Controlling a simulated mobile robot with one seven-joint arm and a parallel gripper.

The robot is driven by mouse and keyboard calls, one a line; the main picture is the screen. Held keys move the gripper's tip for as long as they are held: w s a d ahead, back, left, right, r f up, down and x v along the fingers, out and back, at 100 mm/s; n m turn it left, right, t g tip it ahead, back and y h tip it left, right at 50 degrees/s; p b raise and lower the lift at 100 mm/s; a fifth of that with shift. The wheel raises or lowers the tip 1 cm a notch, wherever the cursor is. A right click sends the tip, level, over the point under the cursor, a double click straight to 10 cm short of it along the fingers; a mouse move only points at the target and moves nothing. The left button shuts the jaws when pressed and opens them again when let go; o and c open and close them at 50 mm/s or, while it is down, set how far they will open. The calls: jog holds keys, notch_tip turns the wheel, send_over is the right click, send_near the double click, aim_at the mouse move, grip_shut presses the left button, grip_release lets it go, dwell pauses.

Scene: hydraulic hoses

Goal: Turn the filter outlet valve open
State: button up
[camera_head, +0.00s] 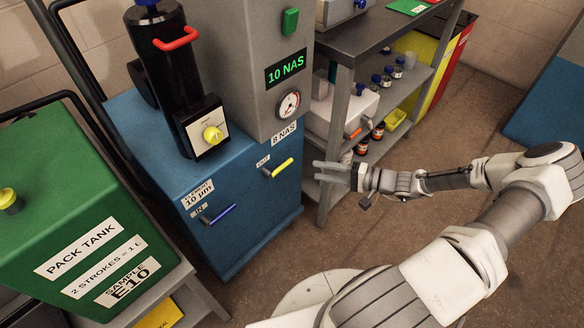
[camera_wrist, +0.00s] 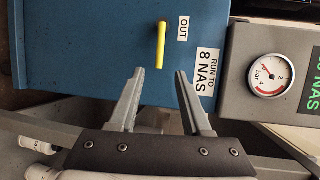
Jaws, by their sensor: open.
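The outlet valve has a yellow lever (camera_head: 282,168) beside an OUT label on the front of the blue filter unit (camera_head: 255,215). In the wrist view the yellow lever (camera_wrist: 161,45) stands upright in the picture, its lower end by the gap between my fingertips. My gripper (camera_head: 317,170) is open and empty, to the right of the lever and apart from it in the head view. Both fingers of the gripper (camera_wrist: 160,73) show in the wrist view, pointing toward the blue panel. A blue lever (camera_head: 219,214) sits beside the IN label, lower left.
A grey box with a pressure gauge (camera_head: 289,105) and a 10 NAS display (camera_head: 286,69) stands above the unit. A black filter housing (camera_head: 165,60) is on top. A green pack tank (camera_head: 75,220) stands left. A metal shelf (camera_head: 350,80) with bottles is close behind my gripper.

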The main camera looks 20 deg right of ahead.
aim_at(287, 165)
jog(key=b+x, duration=0.2)
jog(key=x, duration=0.7)
jog(key=shift+w+a+f, duration=0.1)
jog(key=shift+w+a, duration=0.15)
jog(key=shift+c, duration=0.2)
grip_shut()
dwell(0.8)
